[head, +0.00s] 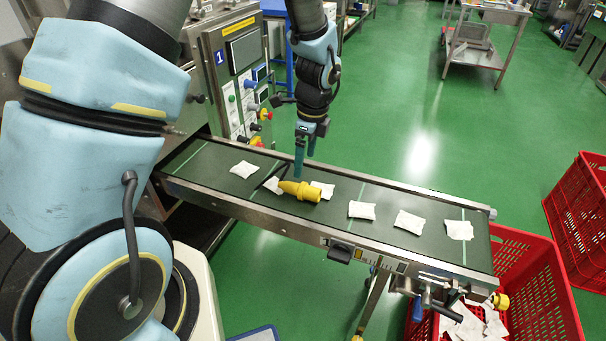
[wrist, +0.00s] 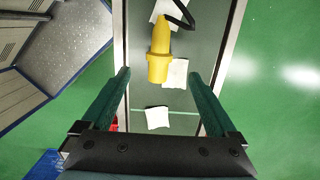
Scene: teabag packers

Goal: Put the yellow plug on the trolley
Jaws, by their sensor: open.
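The yellow plug (head: 299,190) lies on its side on the green conveyor belt, among white teabags; a black cable runs from its tapered end. In the wrist view the plug (wrist: 159,54) lies ahead of the fingertips, between their lines. My gripper (head: 305,165) is open and empty above the belt, close to the plug; its two green fingers also show in the wrist view (wrist: 160,75). The trolley (head: 487,38) is a steel one at the top right of the head view, far across the floor, with some items on it.
Several teabags (head: 409,221) lie along the conveyor (head: 385,190). A control cabinet (head: 240,75) with knobs stands behind its left end. Red crates (head: 535,290) stand at its right end, one holding teabags. Green floor (head: 410,120) is clear between conveyor and trolley.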

